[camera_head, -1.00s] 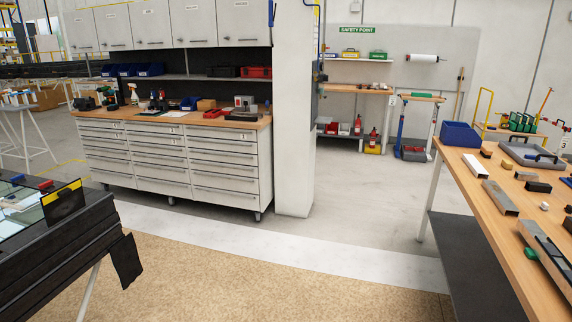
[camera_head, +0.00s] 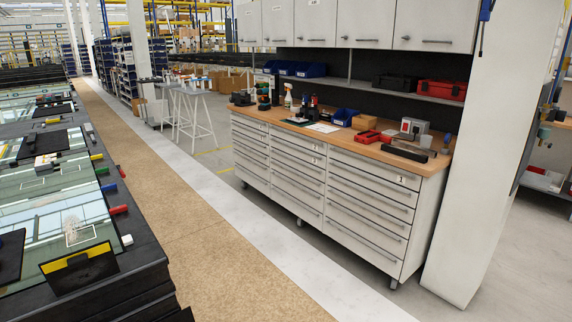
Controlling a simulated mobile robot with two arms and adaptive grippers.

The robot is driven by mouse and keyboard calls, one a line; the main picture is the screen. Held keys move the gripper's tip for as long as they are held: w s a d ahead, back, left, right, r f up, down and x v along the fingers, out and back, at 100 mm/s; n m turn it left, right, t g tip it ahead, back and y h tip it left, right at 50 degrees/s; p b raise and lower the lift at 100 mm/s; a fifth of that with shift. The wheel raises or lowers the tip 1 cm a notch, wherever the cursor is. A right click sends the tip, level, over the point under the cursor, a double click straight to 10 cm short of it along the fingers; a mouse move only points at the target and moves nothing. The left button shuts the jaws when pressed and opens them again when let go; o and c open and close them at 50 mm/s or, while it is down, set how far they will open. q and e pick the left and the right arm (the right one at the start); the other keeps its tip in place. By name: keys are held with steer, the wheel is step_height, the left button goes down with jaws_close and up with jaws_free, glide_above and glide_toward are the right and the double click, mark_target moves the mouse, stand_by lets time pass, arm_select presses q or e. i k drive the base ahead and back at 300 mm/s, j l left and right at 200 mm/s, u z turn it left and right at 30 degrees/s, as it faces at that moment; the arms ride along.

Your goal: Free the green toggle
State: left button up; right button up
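The glass (camera_head: 62,207) lies flat and reflects the roof. At this size I cannot tell how the green toggle is held. Neither of my grippers is in view.
A black plate with a yellow stripe (camera_head: 80,268) stands at the bench's near end. A tan floor strip (camera_head: 195,215) runs clear beside the bench. White drawer cabinets (camera_head: 330,190) with a cluttered wooden top and a white pillar (camera_head: 490,150) stand to the right.

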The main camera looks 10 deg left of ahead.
mark_target(101, 170)
steer(key=i+j+u, duration=0.15)
steer(key=i+u, duration=0.75)
steer(key=i+l+u, duration=0.4)
steer(key=i, duration=0.2)
steer(key=i+l+u, duration=0.25)
steer(key=i+u, duration=0.45)
steer(key=i+l+u, duration=0.15)
steer(key=u, duration=0.15)
steer(key=l+u, duration=0.1)
steer(key=u, duration=0.35)
steer(key=l+u, duration=0.1)
steer(key=u, duration=0.3)
steer(key=l+u, duration=0.1)
steer(key=u, duration=0.35)
steer(key=l+u, duration=0.1)
steer(key=u, duration=0.3)
steer(key=l+u, duration=0.15)
steer(key=u, duration=0.75)
steer(key=k+l+u, duration=0.15)
steer(key=u, duration=0.2)
steer(key=k+l+z, duration=0.1)
steer(key=z, duration=0.35)
steer(key=l+z, duration=0.15)
steer(key=z, duration=0.3)
